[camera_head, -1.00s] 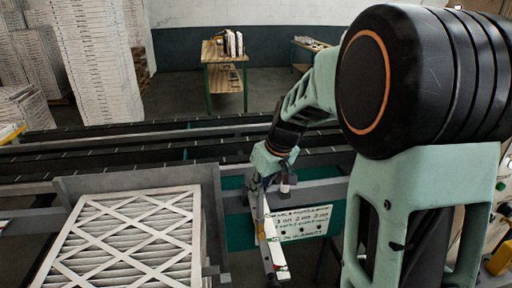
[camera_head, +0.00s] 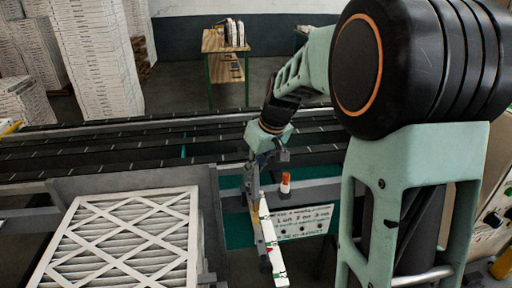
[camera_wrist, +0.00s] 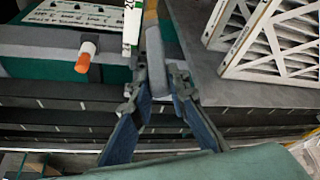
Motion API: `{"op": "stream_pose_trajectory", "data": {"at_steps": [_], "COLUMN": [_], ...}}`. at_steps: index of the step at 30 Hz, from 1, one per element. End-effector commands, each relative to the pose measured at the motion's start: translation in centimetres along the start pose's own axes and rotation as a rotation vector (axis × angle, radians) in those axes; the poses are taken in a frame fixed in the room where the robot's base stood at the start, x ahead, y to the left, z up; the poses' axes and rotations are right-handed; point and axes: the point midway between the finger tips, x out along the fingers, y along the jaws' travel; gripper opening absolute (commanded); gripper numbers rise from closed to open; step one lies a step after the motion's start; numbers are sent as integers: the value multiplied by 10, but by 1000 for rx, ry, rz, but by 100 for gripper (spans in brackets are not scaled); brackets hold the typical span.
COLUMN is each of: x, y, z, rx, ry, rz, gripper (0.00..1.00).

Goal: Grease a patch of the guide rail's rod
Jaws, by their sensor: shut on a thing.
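My gripper (camera_wrist: 157,92) has its two fingers closed around a grey bar (camera_wrist: 156,55), which runs away from the fingertips. In the head view, my gripper (camera_head: 258,165) is above the near side of the conveyor, with the grey bar (camera_head: 261,226) below it. A white strip with green and red marks (camera_head: 272,245) lies along the bar; in the wrist view, the strip (camera_wrist: 133,22) shows beside the bar's far end. I cannot tell whether they touch. No rod of a guide rail can be picked out surely, and no grease can be seen.
An orange-and-white cylinder (camera_head: 285,183) stands by a grey beam (camera_head: 320,192), right of my gripper. A white lettered panel (camera_head: 303,222) is below it. A framed filter (camera_head: 125,240) lies at the left. Dark conveyor tracks (camera_head: 110,142) run behind.

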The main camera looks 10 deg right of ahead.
Motion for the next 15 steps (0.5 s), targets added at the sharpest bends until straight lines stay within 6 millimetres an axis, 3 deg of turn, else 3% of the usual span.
{"op": "stream_pose_trajectory", "data": {"at_steps": [15], "x": [-42], "y": [-7], "z": [-24], "rx": [1], "ry": [0], "rz": [-1], "gripper": [0]}}
